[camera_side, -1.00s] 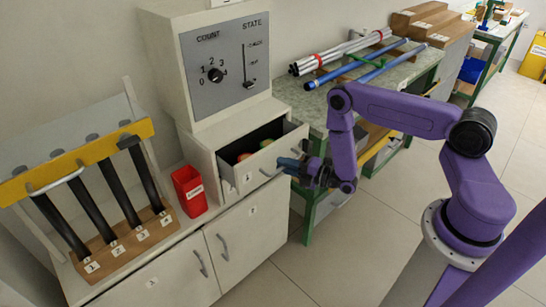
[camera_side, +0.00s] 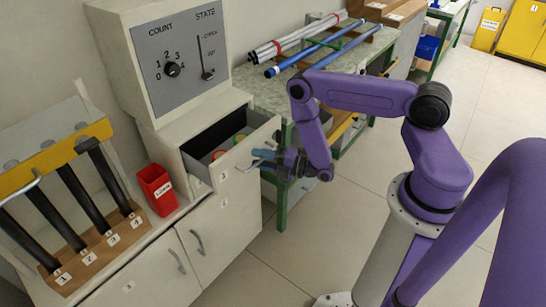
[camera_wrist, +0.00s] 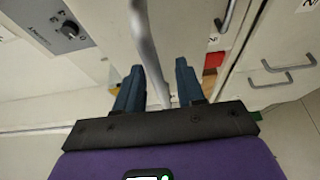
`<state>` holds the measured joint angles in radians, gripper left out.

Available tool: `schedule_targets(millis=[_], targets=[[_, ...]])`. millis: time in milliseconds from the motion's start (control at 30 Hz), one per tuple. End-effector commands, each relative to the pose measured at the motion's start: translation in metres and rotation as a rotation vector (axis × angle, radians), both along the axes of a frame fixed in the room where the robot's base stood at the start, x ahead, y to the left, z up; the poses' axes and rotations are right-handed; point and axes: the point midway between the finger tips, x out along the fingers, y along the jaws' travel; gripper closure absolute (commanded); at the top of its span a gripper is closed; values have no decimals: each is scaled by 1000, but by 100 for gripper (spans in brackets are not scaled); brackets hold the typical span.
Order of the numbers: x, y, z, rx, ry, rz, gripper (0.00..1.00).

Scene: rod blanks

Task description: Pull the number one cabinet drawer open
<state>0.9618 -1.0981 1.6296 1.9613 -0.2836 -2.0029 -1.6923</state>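The cabinet drawer (camera_side: 251,148) stands partly open below the grey control panel, with its front pulled out from the cabinet. Several coloured round things (camera_side: 221,153) lie inside it. In the wrist view the handle bar (camera_wrist: 146,45) runs between the two blue fingers of my gripper (camera_wrist: 160,68). Gaps show on both sides of the bar, so the fingers look apart and not clamped on it.
Cabinet doors (camera_side: 225,235) with handles are below the drawer. A red bin (camera_side: 157,189) and a rack of black rods (camera_side: 85,205) stand to the left. A green-framed bench (camera_side: 262,88) with rods is behind.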

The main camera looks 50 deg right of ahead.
Motion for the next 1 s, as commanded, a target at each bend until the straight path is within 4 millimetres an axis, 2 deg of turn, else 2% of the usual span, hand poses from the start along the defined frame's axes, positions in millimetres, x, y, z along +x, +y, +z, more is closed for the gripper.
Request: schedule_targets(millis=[167,700,933,1000], targets=[[18,0,1,1,-6,-1,62],[105,0,1,1,-6,1,62],[132,0,1,0,-4,-1,62],[122,-5,0,0,1,-3,62]])
